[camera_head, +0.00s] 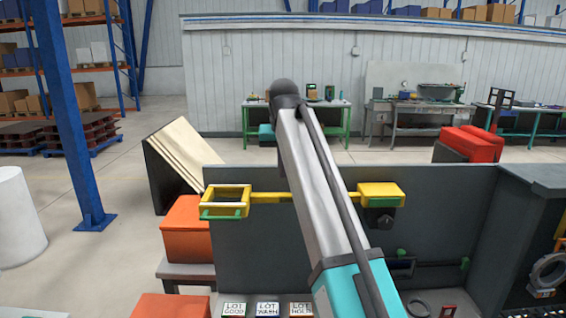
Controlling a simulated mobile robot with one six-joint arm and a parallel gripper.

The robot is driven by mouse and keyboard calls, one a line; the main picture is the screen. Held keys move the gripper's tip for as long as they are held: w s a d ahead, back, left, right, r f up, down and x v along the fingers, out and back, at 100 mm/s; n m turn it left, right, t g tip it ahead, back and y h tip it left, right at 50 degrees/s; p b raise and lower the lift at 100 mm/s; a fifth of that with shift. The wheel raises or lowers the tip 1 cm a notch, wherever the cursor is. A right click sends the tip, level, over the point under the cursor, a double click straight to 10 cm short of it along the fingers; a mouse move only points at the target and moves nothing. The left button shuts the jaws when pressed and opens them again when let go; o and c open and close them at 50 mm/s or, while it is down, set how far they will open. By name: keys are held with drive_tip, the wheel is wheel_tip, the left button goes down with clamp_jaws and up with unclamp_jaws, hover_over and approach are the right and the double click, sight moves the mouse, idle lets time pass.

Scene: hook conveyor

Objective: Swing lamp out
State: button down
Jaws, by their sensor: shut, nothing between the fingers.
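The lamp appears to be the yellow swing arm with a square, open yellow head (226,201) at its left end. A green strip runs along the lower front edge of the head. A thin yellow bar leads right from the head to a yellow block (380,194) with a dark knob below it, at the top of a grey panel (250,250). My own arm crosses in front and hides the middle of the bar. The bar lies roughly along the panel's top edge. My gripper is not visible, so its place relative to the lamp cannot be told.
Orange boxes (187,232) stand left of the panel, one on a bench. Labelled blocks (268,309) line the bottom edge. A dark machine with a grey ring (547,275) is at right.

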sight(283, 185)
drive_tip(key=shift+p+x, duration=1.35)
drive_tip(key=shift+x, duration=2.1)
drive_tip(key=shift+s+d, duration=0.1)
drive_tip(key=shift+d, duration=0.05)
